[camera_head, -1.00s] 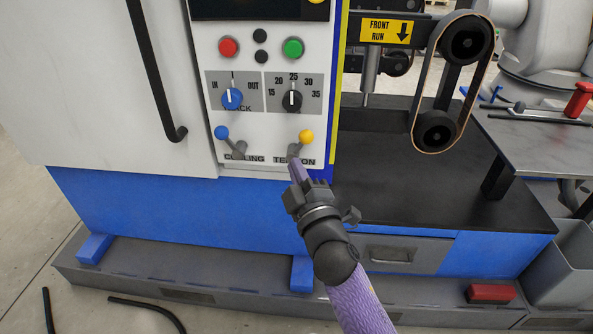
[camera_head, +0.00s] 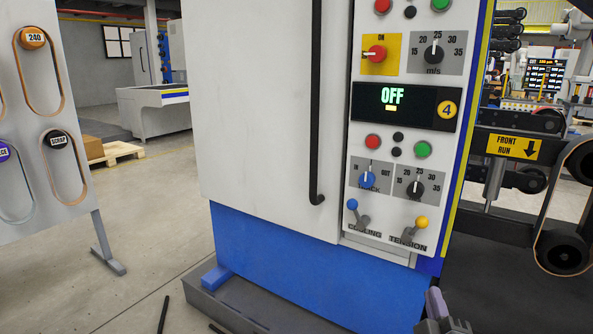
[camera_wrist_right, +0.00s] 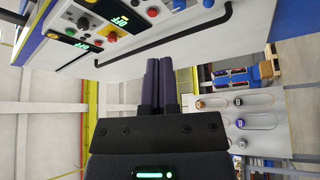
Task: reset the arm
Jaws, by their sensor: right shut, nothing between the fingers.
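My right gripper (camera_head: 436,306) shows at the bottom edge of the head view, right of centre, below the tension lever. It also shows in the right wrist view (camera_wrist_right: 161,66), with its two dark fingers together and nothing between them. The machine's control panel (camera_head: 400,177) stands above and behind it, apart from the fingers. The panel has a yellow-knobbed tension lever (camera_head: 421,223), a blue-knobbed cooling lever (camera_head: 352,205) and a display reading OFF (camera_head: 391,97). Most of my right arm is out of the head view. My left gripper is not in view.
The white cabinet door (camera_head: 265,120) has a long black handle (camera_head: 316,110). A belt unit (camera_head: 563,235) and dark bench stand at right. A board with hanging belts (camera_head: 75,140) stands at left. The floor between board and machine is mostly clear.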

